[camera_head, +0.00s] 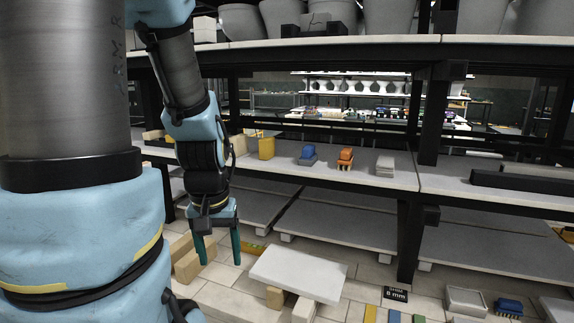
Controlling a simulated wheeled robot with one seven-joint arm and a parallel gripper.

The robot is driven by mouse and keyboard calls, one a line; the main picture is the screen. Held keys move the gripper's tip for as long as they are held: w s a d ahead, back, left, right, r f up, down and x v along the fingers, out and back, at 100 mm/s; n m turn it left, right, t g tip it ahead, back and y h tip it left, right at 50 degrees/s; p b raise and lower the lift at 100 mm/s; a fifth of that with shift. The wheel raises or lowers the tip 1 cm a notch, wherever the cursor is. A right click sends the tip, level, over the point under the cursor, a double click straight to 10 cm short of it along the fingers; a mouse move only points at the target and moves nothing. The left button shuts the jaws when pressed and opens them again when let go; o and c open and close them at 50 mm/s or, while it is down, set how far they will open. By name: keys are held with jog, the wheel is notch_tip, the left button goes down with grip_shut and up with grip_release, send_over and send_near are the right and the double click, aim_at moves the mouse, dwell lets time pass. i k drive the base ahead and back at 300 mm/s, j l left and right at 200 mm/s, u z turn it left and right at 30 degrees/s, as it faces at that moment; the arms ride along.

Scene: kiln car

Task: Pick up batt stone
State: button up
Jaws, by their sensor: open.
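My gripper (221,252) hangs open and empty, its two green fingers pointing down, left of a pale flat slab (298,272). No label names the batt stone, so I cannot tell for sure which object it is. On the middle shelf (440,183) stand a blue-topped grey block (307,156), an orange brush-like tool (345,159) and a plain pale grey block (384,166). All three are right of my gripper, higher in the picture and apart from it.
The pale slab rests on small tan blocks (274,297). Tan blocks (187,266) lie left of my gripper. A yellow block (266,148) stands on the shelf. Black posts (412,235) and the upper shelf (370,42) with grey pots bound the space.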

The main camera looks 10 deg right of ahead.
aim_at(309, 158)
jog(key=i+l+u, duration=0.1)
jog(key=l, duration=0.4)
jog(key=i+l+u, duration=0.15)
jog(key=l, duration=0.3)
jog(key=l+u, duration=0.1)
jog(key=l, duration=0.4)
